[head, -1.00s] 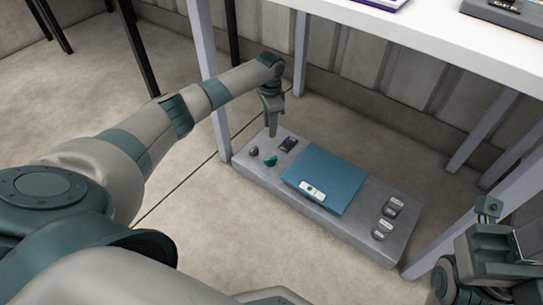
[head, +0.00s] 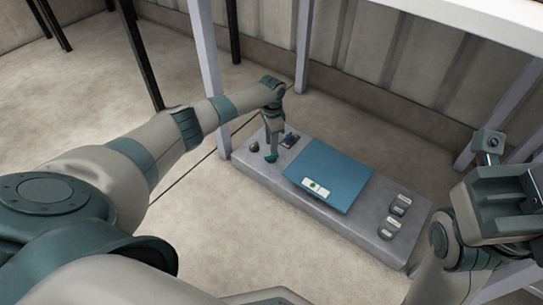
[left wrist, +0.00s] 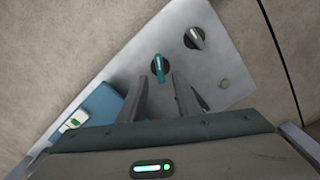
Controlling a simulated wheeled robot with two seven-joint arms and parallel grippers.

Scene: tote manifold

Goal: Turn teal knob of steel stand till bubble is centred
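The steel stand (head: 245,170) is a low grey slab on the floor, bearing a tilted-looking blue plate (head: 335,170). A white level vial with a green spot (head: 316,187) sits on the plate's near edge; it also shows in the left wrist view (left wrist: 75,119). Whether its bubble is centred is too small to tell. The teal knob (left wrist: 158,66) is on the stand's left end. My left gripper (left wrist: 160,82) points down at it, fingers apart on either side of its near end; contact cannot be told. My right gripper (head: 505,205) is at the right edge, fingers unclear.
A dark grey knob (left wrist: 194,38) is beside the teal one. A small dark device (head: 290,140) lies behind my left gripper. Grey table legs (head: 208,75) and a white tabletop (head: 460,20) surround the stand.

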